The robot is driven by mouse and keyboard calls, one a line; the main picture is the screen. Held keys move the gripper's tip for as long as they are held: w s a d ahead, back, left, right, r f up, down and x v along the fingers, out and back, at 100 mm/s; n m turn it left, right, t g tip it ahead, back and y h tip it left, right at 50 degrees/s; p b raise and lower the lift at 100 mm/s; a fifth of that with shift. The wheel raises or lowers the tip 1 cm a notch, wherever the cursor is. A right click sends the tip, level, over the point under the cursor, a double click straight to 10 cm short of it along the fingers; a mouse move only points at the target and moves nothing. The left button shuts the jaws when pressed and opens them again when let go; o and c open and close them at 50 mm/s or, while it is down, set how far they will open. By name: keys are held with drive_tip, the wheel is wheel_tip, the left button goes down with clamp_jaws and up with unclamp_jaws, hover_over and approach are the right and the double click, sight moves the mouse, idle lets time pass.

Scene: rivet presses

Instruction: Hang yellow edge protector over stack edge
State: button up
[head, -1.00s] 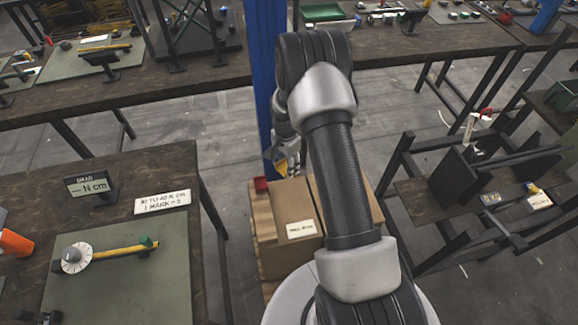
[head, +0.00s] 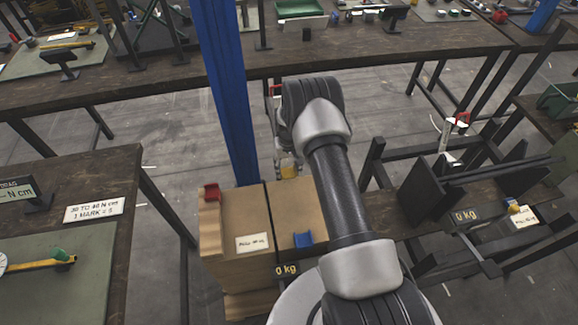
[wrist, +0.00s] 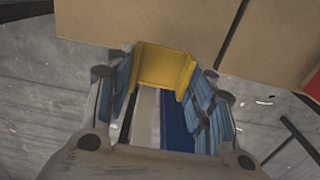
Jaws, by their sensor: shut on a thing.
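The yellow edge protector (wrist: 165,67) is an angular U-shaped piece held between the blue-padded fingers of my gripper (wrist: 158,78). In the head view the yellow protector (head: 289,171) is small, just past the far edge of the stack, with my gripper (head: 288,160) partly hidden by my arm. The stack (head: 228,215) is brown cartons on a pallet. In the wrist view the carton edge (wrist: 150,22) lies right beside the protector; I cannot tell whether they touch. A red protector (head: 212,192) sits at the stack's far left corner, and a blue one (head: 303,239) on its nearer right part.
A blue post (head: 225,90) stands just behind the stack. A workbench (head: 100,170) is at the left and a long bench (head: 350,55) at the back. A dark rack (head: 470,190) stands close at the right. Open floor lies behind the stack.

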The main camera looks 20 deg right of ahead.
sight(289, 173)
drive_tip(key=shift+s+d+f+b, duration=0.1)
drive_tip(key=shift+f+b, duration=1.65)
drive_tip(key=shift+f, duration=1.05)
drive_tip(key=shift+s, duration=0.1)
drive_tip(key=o, duration=1.1)
drive_tip(key=shift+o, duration=0.2)
wheel_tip(289, 173, up, 12)
